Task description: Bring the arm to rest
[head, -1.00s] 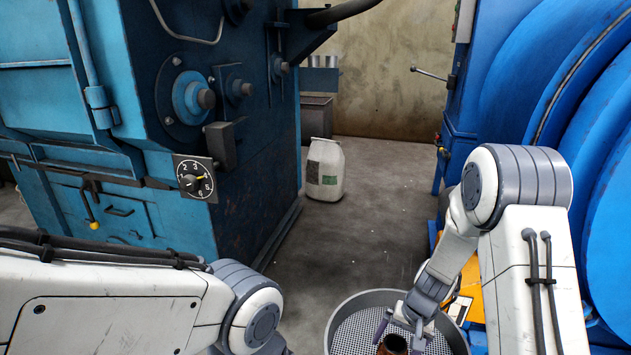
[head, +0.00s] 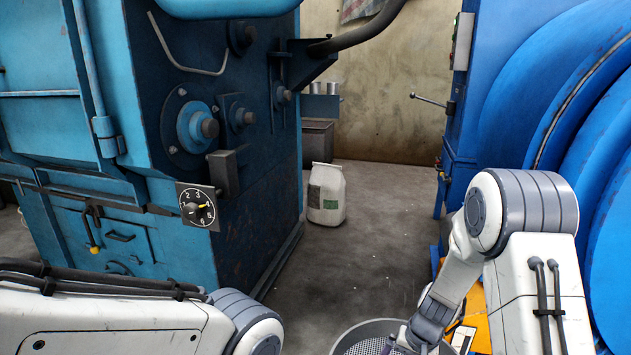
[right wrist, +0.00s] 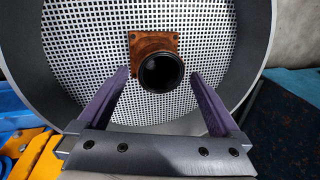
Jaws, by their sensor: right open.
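My right gripper (right wrist: 163,92) is open in the right wrist view, with its two purple fingers apart. A brown metal part with a square flange and a round dark opening (right wrist: 160,72) lies in a round grey basket (right wrist: 254,50) with a white perforated bottom. The part shows between and just beyond the fingertips; I cannot tell whether they touch it. In the head view the basket (head: 375,325) is cut by the bottom edge, and the right arm (head: 455,285) reaches down to it. My left arm comes in from the left, but its gripper is out of view.
A blue machine with a dial (head: 198,206) stands at the left. A large blue drum machine (head: 530,100) stands at the right. A white sack (head: 326,195) stands on the floor between them. The grey floor (head: 340,260) in the middle is clear.

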